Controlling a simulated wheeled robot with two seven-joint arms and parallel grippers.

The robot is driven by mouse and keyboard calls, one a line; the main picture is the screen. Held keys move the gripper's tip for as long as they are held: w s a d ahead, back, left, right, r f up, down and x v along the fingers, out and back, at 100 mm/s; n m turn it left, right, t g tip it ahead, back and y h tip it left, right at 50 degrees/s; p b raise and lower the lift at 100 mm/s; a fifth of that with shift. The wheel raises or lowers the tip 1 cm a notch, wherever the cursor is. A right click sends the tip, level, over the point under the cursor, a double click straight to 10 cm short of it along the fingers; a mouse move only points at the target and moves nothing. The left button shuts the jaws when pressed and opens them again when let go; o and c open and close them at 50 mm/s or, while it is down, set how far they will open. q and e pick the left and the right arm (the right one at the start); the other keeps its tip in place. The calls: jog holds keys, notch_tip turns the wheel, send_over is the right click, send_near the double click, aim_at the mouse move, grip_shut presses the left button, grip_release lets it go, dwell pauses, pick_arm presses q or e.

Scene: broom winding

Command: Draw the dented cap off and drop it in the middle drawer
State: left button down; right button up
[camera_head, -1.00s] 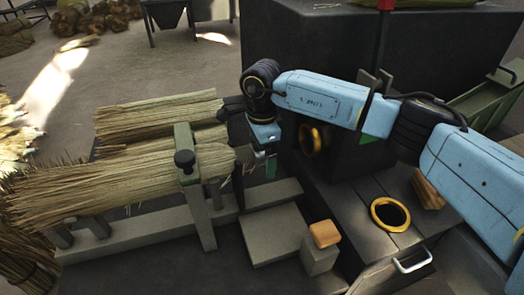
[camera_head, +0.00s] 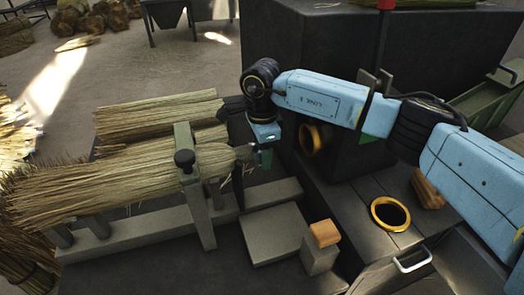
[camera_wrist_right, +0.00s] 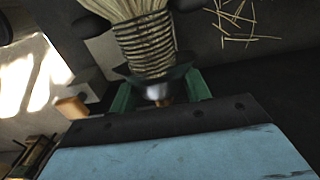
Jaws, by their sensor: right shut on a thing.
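A straw broom bundle (camera_head: 110,183) lies in a clamp (camera_head: 190,185), its narrow end pointing at my right gripper (camera_head: 258,158). In the right wrist view, the green fingers of my right gripper (camera_wrist_right: 158,97) are shut on a shiny metal cap (camera_wrist_right: 157,91) at the end of the dark-bound straw neck (camera_wrist_right: 145,42). The cap looks touching or very near the neck; I cannot tell whether it is still seated, and its dent is not clear. A drawer front with a pale handle (camera_head: 412,262) shows at the lower right; which drawer it is, I cannot tell. My left gripper is not in view.
A yellow-rimmed hole (camera_head: 390,214) is in the bench top, and another yellow ring (camera_head: 310,139) is behind my right gripper. A wooden-topped post (camera_head: 323,234) and a grey block (camera_head: 273,234) stand in front. Loose straws (camera_wrist_right: 236,20) lie nearby.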

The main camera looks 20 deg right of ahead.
jog(key=shift+d, duration=0.15)
jog(key=d, duration=0.5)
jog(key=shift+w+d, duration=0.1)
jog(key=shift+d, duration=0.2)
dwell(0.9)
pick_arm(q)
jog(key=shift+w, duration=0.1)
